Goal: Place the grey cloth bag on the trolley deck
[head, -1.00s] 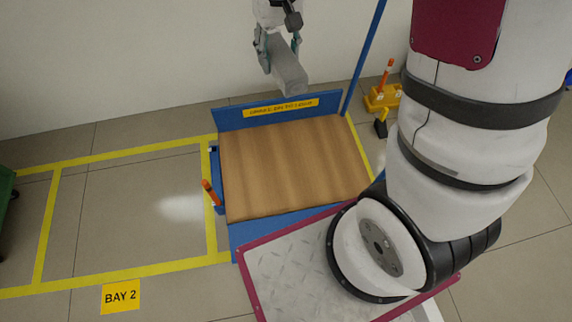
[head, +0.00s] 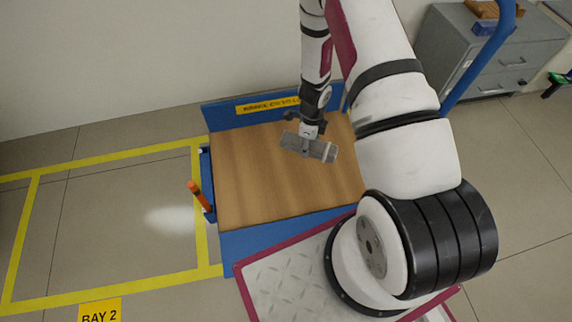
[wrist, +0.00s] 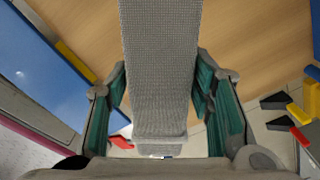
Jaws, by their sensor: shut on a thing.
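The grey cloth bag (head: 308,147) is held over the wooden trolley deck (head: 255,190) in the head view, in the deck's upper right part. My gripper (head: 307,138) is shut on it from above. In the wrist view the woven bag (wrist: 160,70) runs up the middle between the two teal fingers of my gripper (wrist: 160,110), with the wooden deck (wrist: 235,30) behind it. I cannot tell whether the bag touches the deck or hangs a little above it. My arm hides the deck's right side.
A blue end board with a yellow label (head: 268,106) stands at the deck's back. An orange-handled part (head: 195,192) is at its left edge. A blue post (head: 480,60) and a grey drawer cabinet (head: 490,50) are at right. Most of the deck is bare.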

